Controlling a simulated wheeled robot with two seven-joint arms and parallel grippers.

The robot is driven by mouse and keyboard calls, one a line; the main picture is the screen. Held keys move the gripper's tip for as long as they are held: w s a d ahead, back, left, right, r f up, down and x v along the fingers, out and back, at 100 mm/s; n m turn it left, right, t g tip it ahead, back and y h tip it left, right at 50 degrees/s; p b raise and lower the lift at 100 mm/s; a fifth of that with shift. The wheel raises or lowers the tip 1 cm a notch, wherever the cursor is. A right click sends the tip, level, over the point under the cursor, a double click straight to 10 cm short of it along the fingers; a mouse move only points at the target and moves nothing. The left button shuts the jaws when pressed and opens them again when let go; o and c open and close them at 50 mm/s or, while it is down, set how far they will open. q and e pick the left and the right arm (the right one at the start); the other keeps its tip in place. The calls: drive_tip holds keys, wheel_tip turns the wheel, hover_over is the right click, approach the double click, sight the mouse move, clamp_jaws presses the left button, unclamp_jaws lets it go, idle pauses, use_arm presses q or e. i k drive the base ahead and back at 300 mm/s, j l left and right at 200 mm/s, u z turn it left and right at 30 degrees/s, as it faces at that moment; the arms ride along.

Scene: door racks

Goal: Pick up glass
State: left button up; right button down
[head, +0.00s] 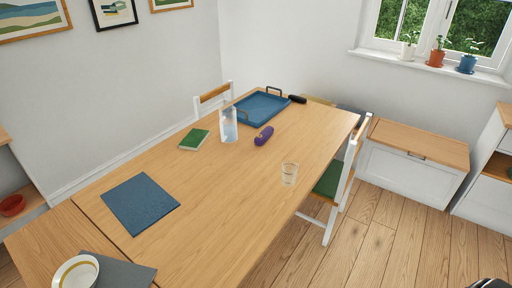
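A clear drinking glass (289,174) stands upright on the wooden table (225,220), near its right edge. A taller clear bottle or carafe (229,126) stands farther back on the table, to the left of the glass. Neither of my grippers can be made out in the head view. A small dark shape shows at the bottom right corner, but I cannot tell what it is.
On the table lie a blue placemat (140,203), a green book (194,139), a purple case (263,136) and a blue tray (262,108). A chair (334,180) stands close to the table's right edge, beside the glass. Wooden floor is clear at lower right.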

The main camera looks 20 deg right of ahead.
sight(289, 168)
drive_tip(key=i+l, duration=0.15)
drive_tip(key=l, duration=0.45)
drive_tip(key=i+l+u, duration=0.15)
drive_tip(key=l, duration=0.4)
drive_tip(key=i+l, duration=0.1)
drive_tip(key=l, duration=0.5)
drive_tip(key=i+l+u, duration=0.15)
drive_tip(key=l, duration=0.45)
drive_tip(key=k, duration=0.05)
